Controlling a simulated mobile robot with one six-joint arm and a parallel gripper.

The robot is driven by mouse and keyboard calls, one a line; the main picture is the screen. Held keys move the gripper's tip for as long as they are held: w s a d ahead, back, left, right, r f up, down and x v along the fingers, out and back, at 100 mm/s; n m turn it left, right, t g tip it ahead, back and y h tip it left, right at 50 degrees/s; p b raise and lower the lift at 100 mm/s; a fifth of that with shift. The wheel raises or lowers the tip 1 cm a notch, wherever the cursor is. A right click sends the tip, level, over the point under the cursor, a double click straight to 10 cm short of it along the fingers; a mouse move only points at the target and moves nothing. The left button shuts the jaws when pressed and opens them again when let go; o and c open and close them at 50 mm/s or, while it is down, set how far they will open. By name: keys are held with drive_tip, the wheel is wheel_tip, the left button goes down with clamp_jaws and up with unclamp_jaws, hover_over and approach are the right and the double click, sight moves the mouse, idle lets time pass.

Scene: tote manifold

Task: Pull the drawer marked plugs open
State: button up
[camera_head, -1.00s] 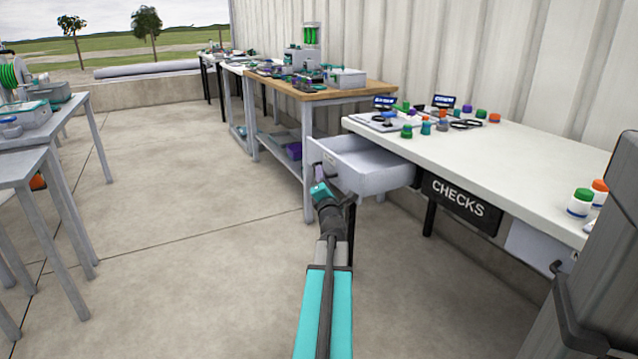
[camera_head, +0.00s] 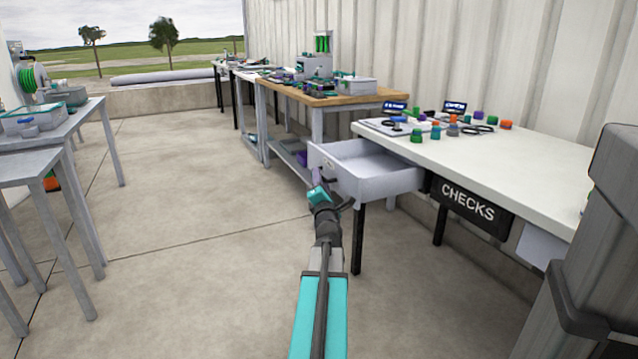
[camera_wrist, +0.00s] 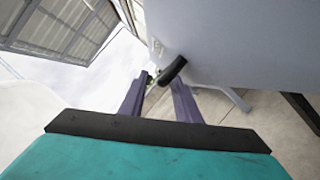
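A light grey drawer (camera_head: 375,187) stands pulled out at the left end of the white bench; its inside looks empty. No plugs label is readable on it. My gripper (camera_head: 318,181) is at the outer side of the drawer's front. In the wrist view, the two purple fingers of my gripper (camera_wrist: 160,80) are spread with a gap between them. A black handle (camera_wrist: 172,70) on the drawer's front panel (camera_wrist: 220,45) shows at the fingertips, nearer the right finger. I cannot tell whether they touch.
The white bench (camera_head: 540,160) carries several coloured caps and a black CHECKS plate (camera_head: 467,201). Another drawer (camera_head: 540,245) is at its right. A wooden-topped bench (camera_head: 330,99) stands behind. Grey tables (camera_head: 40,160) stand at the left. The floor (camera_head: 190,230) between is clear.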

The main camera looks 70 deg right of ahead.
drive_tip(key=shift+a, duration=0.1)
drive_tip(key=p+v, duration=0.2)
drive_tip(key=v, duration=0.4)
drive_tip(key=shift+p, duration=0.35)
drive_tip(key=shift+s+a+p, duration=0.15)
drive_tip(key=shift+p, duration=0.45)
drive_tip(key=p+v, duration=0.1)
drive_tip(key=p, duration=0.4)
drive_tip(key=shift+s+a, duration=0.2)
drive_tip(key=shift+a, duration=0.15)
drive_tip(key=p, duration=0.4)
drive_tip(key=shift+a+f+p, duration=0.2)
drive_tip(key=shift+a+p, duration=0.05)
drive_tip(key=shift+p, duration=0.15)
drive_tip(key=p+v, duration=0.2)
drive_tip(key=p, duration=0.5)
drive_tip(key=shift+s+p, duration=0.15)
drive_tip(key=shift+p, duration=0.25)
